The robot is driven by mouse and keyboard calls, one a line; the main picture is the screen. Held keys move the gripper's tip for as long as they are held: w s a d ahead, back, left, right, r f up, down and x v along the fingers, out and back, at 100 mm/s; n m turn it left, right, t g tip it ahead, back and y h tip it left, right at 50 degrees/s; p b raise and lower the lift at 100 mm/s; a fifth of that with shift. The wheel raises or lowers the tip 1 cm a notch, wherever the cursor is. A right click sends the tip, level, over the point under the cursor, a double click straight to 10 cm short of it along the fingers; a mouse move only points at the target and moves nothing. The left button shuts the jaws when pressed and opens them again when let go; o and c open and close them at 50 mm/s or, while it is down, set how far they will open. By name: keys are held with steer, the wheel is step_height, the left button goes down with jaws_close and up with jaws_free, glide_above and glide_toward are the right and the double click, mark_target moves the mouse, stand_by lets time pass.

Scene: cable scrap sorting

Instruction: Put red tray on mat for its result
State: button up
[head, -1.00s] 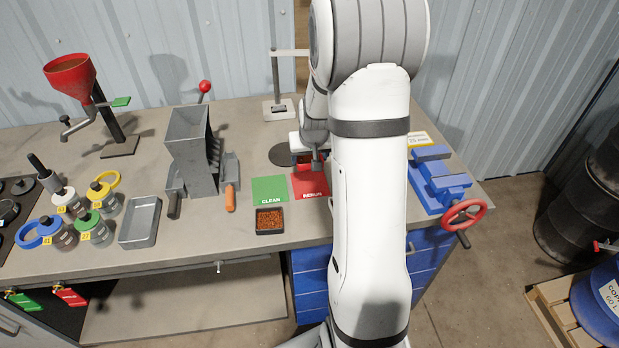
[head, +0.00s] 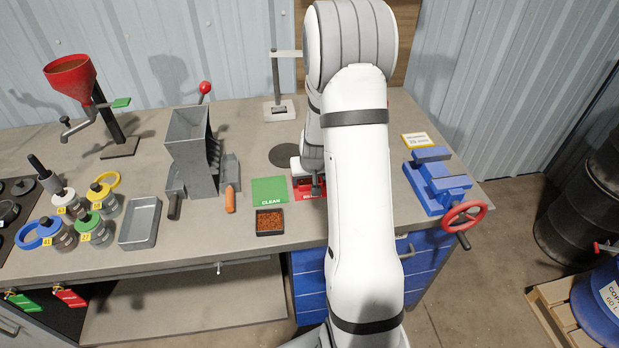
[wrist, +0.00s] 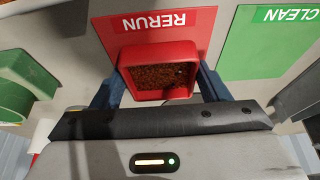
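The red tray (wrist: 158,52) holds brown granules and sits between the two fingers of my gripper (wrist: 158,82) in the wrist view. The fingers close on its sides. The tray is over the near part of the red RERUN mat (wrist: 118,38), whose lettering stays visible beyond it. I cannot tell whether the tray touches the mat. In the head view my gripper (head: 316,188) is over the red mat (head: 306,196), and my arm hides part of both. The green CLEAN mat (head: 269,190) lies beside it and is empty.
A dark tray of reddish granules (head: 269,222) stands in front of the green mat. A grey hopper (head: 193,150) stands to the left and a blue vise (head: 438,182) to the right. A stand (head: 279,108) and a dark round plate (head: 284,155) are behind.

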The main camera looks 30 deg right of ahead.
steer(key=o, duration=0.4)
steer(key=shift+r, duration=0.1)
steer(key=shift+r+p, duration=0.25)
steer(key=shift+p, duration=0.05)
steer(key=v, duration=1.2)
steer(key=s+a+r+n, duration=0.1)
steer(key=s+a+r, duration=0.2)
steer(key=s+a, duration=0.2)
steer(key=s+a+r+n, duration=0.1)
steer(key=s+a+r, duration=0.3)
steer(key=s, duration=0.5)
steer(key=s+a+r+n+g+y, duration=0.1)
steer(key=s+a+r, duration=0.3)
steer(key=s, duration=0.3)
steer(key=shift+a+b, duration=0.4)
steer(key=shift+a, duration=0.5)
